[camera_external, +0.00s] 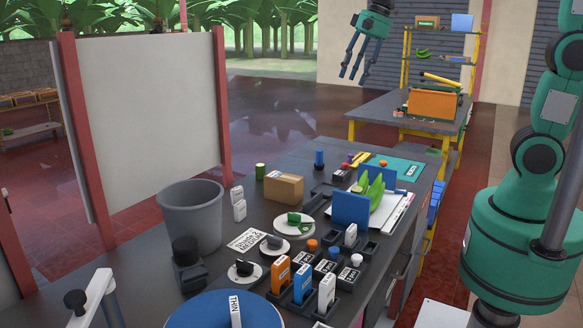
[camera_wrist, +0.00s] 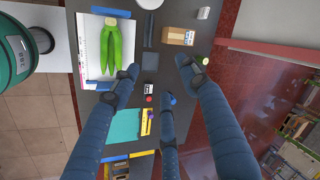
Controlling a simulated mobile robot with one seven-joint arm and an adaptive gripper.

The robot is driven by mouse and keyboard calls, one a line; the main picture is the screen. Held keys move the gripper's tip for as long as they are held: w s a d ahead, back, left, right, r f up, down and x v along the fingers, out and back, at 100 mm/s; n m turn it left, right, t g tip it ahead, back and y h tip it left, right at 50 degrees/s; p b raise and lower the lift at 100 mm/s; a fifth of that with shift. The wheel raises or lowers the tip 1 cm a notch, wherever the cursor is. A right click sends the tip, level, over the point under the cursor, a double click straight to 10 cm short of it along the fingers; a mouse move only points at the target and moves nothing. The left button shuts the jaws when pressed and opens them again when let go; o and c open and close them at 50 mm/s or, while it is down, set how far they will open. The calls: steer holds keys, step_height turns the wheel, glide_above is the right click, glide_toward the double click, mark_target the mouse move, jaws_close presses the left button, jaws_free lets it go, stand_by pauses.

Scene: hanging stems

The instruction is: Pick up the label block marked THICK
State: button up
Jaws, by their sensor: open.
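I cannot read THICK on any block. A white block (camera_external: 236,311) reading THIN stands on a blue disc at the front. An orange block (camera_external: 280,276), a blue block (camera_external: 302,284) and a white block (camera_external: 326,292) with small lettering stand upright in dark holders. A small black-and-white labelled item (camera_wrist: 152,88) lies between the fingers in the wrist view, its lettering too small to read.
The dark table (camera_external: 340,285) is crowded. A grey bin (camera_external: 190,222), a cardboard box (camera_external: 284,187), white plates (camera_external: 294,231) and green bananas (camera_external: 372,190) stand on it. A teal mat (camera_external: 398,168) lies at the far end. A second table with an orange crate (camera_external: 432,104) stands behind.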

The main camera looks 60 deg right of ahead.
steer(key=w+a+f+m, duration=0.3)
steer(key=w+f, duration=0.1)
steer(key=w, duration=0.7)
steer(key=m+g+y+b, duration=0.2)
steer(key=m+g+y, duration=0.1)
steer(key=m, duration=0.6)
glide_above(239, 188)
steer(key=d, duration=0.4)
step_height(239, 188, down, 25)
steer(key=shift+d+f, duration=0.1)
steer(key=shift+d, duration=0.1)
steer(key=shift+f, duration=0.15)
steer(key=shift+b+x, duration=0.9)
steer(key=shift+x, duration=3.25)
steer(key=shift+s+d+f, duration=0.1)
steer(key=shift+f, duration=0.05)
steer(key=b+x, duration=0.1)
steer(key=x, duration=0.2)
steer(key=shift+s+d+f, duration=0.1)
steer(key=shift+s+f, duration=0.05)
steer(key=shift+f, duration=0.15)
steer(key=shift+b+x, duration=0.4)
steer(key=shift+x, duration=0.4)
